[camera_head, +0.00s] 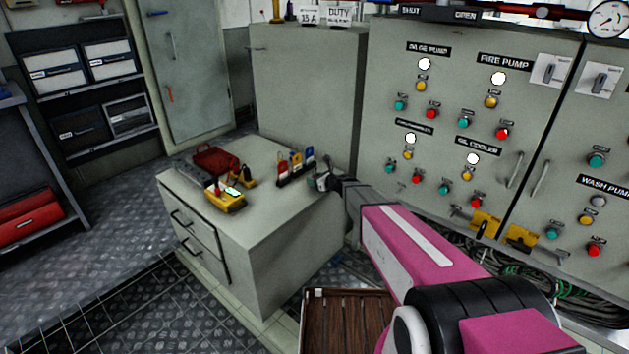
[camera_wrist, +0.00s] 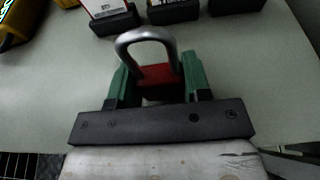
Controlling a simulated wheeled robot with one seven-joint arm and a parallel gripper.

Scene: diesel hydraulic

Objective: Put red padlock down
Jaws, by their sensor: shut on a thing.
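The red padlock (camera_wrist: 157,74) has a red body and a grey metal shackle. In the wrist view it sits between the green fingers of my gripper (camera_wrist: 158,82), with its shackle pointing away from the wrist. My gripper is shut on it. The padlock is too small and covered to make out clearly there. I cannot tell whether it touches the surface.
A yellow meter (camera_head: 226,201) and a red case (camera_head: 214,158) lie further left. The cabinet's front top is clear. A control panel (camera_head: 450,130) stands at right.

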